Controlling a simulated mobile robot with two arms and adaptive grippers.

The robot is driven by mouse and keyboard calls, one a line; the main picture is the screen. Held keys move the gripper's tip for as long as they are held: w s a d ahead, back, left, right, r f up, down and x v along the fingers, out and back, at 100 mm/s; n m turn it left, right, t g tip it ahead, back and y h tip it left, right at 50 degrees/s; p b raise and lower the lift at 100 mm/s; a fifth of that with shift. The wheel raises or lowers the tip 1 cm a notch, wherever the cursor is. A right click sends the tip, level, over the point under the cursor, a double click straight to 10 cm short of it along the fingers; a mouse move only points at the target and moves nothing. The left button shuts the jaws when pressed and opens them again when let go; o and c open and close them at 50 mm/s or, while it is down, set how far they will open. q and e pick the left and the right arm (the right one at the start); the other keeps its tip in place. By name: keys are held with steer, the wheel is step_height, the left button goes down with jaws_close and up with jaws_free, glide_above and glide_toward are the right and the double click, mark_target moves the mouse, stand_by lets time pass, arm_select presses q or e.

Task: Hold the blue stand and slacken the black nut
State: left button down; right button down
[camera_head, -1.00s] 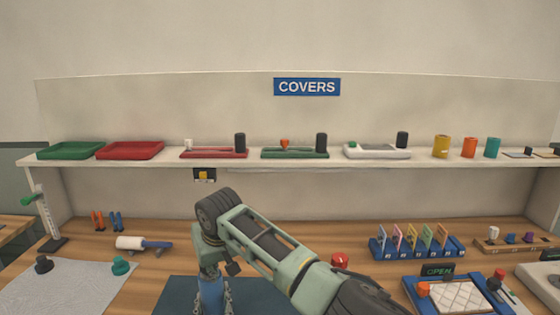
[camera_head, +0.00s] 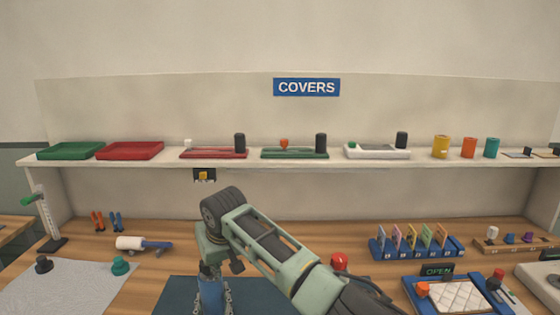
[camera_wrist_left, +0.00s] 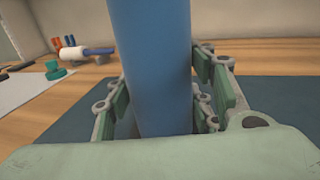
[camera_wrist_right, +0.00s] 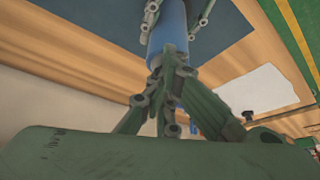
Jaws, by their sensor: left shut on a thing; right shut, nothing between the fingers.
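The blue stand (camera_head: 211,293) stands upright near the front of the table, its lower part out of the head view. My left gripper (camera_wrist_left: 160,105) is shut around its shaft, with a finger on each side in the left wrist view. The shaft fills the middle there (camera_wrist_left: 152,60). My right gripper (camera_wrist_right: 165,80) is shut and empty at the top end of the stand, which shows in the right wrist view (camera_wrist_right: 168,28). In the head view my right arm covers the stand's top. I cannot make out the black nut; the right gripper may hide it.
A dark blue mat (camera_head: 260,295) lies under the stand. A red knob (camera_head: 339,262) shows just behind my right arm. A blue tray (camera_head: 410,283) is at the right, a grey sheet (camera_head: 75,288) with knobs at the left. A shelf (camera_head: 250,164) runs across the back.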

step_height(320, 180, up, 6)
steer(key=shift+d, duration=0.2)
stand_by(0.4)
steer(key=shift+s, duration=0.1)
steer(key=shift+s+a+f, duration=0.3)
steer(key=shift+a+f, duration=0.1)
steer(key=shift+f, duration=0.6)
steer(key=shift+s+a+f, duration=0.25)
steer(key=shift+a+f, duration=0.2)
steer(key=shift+f, duration=0.55)
steer(key=shift+s+a+f, duration=0.3)
steer(key=shift+a+f, duration=0.1)
steer(key=shift+f, duration=0.6)
steer(key=shift+w, duration=0.7)
steer(key=shift+d, duration=0.25)
steer(key=shift+w+d, duration=0.45)
steer(key=shift+d, duration=0.1)
